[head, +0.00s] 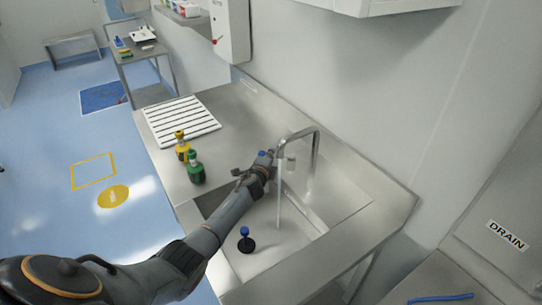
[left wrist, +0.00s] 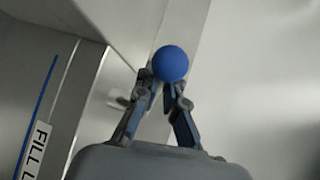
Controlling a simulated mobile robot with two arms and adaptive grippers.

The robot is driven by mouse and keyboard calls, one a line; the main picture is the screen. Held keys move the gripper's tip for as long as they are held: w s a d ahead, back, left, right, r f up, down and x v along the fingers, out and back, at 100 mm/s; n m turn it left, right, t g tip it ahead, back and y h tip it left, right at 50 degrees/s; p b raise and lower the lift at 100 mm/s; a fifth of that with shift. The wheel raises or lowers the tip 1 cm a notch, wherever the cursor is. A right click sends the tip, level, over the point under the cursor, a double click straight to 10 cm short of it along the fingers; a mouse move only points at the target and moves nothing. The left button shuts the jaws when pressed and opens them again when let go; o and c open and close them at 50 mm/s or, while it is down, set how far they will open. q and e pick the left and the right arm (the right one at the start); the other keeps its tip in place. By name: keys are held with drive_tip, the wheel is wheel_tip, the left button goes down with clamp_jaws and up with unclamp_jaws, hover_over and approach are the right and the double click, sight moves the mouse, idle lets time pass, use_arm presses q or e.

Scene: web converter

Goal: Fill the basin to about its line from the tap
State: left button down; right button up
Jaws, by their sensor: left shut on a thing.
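The steel basin (head: 308,206) is set into the counter. The curved tap (head: 315,155) stands at its back edge, and a thin pale stream (head: 279,205) drops from it into the basin. A black plug with a blue ball top (head: 246,243) stands on the basin floor; I cannot tell whether it sits in the drain. My left gripper (head: 264,164) reaches over the basin beside the tap. In the left wrist view its fingers (left wrist: 165,85) are shut on a blue knob (left wrist: 171,63). A blue line (left wrist: 38,105) and a partly cut "FILL L" label (left wrist: 34,150) show there. The water level is unclear.
A yellow bottle (head: 182,147) and a green bottle (head: 195,168) stand on the counter left of the basin, close to my left arm. A white slatted rack (head: 181,122) lies behind them. A wall dispenser (head: 229,32) hangs above. A "DRAIN" label (head: 507,235) is at right.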

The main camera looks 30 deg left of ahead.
use_arm(q)
drive_tip(key=c, duration=1.4)
unclamp_jaws()
drive_tip(key=shift+w, duration=0.1)
drive_tip(key=v, duration=1.2)
